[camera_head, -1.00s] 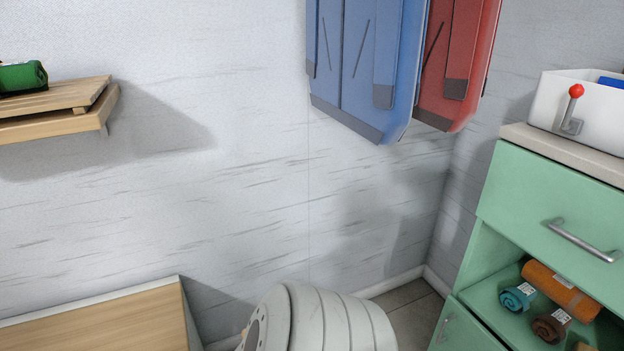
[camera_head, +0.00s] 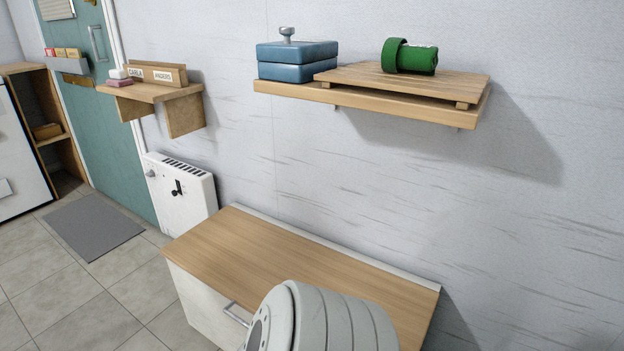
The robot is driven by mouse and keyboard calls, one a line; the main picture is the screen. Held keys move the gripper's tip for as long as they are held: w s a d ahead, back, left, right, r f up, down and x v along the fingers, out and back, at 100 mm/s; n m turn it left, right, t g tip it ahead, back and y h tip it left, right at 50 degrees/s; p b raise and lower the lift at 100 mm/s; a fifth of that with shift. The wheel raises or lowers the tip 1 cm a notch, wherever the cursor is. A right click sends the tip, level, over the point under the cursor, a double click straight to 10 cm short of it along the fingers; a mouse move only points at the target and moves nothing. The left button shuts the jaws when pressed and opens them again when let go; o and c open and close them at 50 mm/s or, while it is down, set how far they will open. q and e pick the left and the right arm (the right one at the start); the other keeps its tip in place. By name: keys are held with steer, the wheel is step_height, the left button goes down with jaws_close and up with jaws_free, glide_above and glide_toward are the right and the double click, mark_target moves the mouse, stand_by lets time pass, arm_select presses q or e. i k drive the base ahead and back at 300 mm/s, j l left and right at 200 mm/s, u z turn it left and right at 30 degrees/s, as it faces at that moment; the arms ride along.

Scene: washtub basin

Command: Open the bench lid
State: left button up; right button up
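The bench (camera_head: 190,295) stands against the wall in the middle of the head view. Its wooden lid (camera_head: 290,255) lies flat and shut on the white body. A grey bar handle (camera_head: 236,314) sits on the front face near the top edge. A light grey rounded part of my own body covers the right front of the bench. Neither of my grippers is in view.
A wall shelf (camera_head: 440,112) with blue boxes (camera_head: 297,60) and a green roll (camera_head: 409,57) hangs above the bench. A white heater (camera_head: 181,194) stands at its left end. A smaller shelf (camera_head: 150,93) is beyond. The tiled floor (camera_head: 60,300) at left is clear around a grey mat (camera_head: 92,226).

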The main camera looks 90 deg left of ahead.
mark_target(238, 255)
steer(key=u, duration=3.15)
